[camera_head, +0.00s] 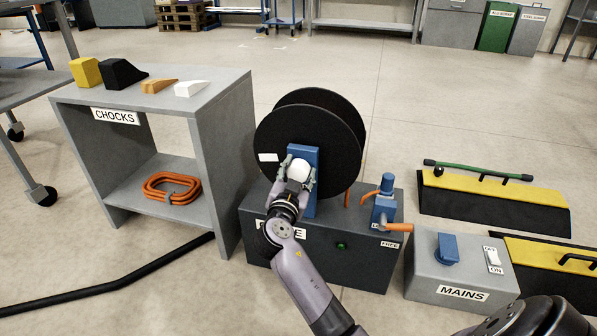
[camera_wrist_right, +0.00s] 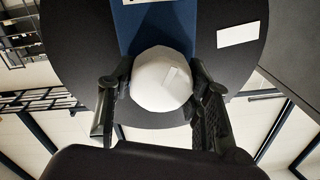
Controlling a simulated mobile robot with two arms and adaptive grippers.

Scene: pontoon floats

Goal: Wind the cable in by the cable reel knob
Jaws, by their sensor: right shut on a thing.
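The cable reel (camera_head: 345,130) has two large black discs and a blue upright plate (camera_head: 309,205), and stands on a dark grey box (camera_head: 300,262). A round white knob (camera_head: 300,168) sits in front of the blue plate. My right gripper (camera_head: 299,174) is shut on the knob, a finger on each side. In the right wrist view, the fingers (camera_wrist_right: 160,88) flank the white knob (camera_wrist_right: 160,82), with the blue plate (camera_wrist_right: 155,28) and a black disc (camera_wrist_right: 75,45) behind. The box front label is partly hidden by my arm. My left gripper is not in view.
A grey shelf (camera_head: 190,112) labelled CHOCKS stands left, with several wedges on top and a coiled orange cable (camera_head: 171,187) below. A MAINS box (camera_head: 445,270) and yellow-black ramps (camera_head: 495,197) lie right.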

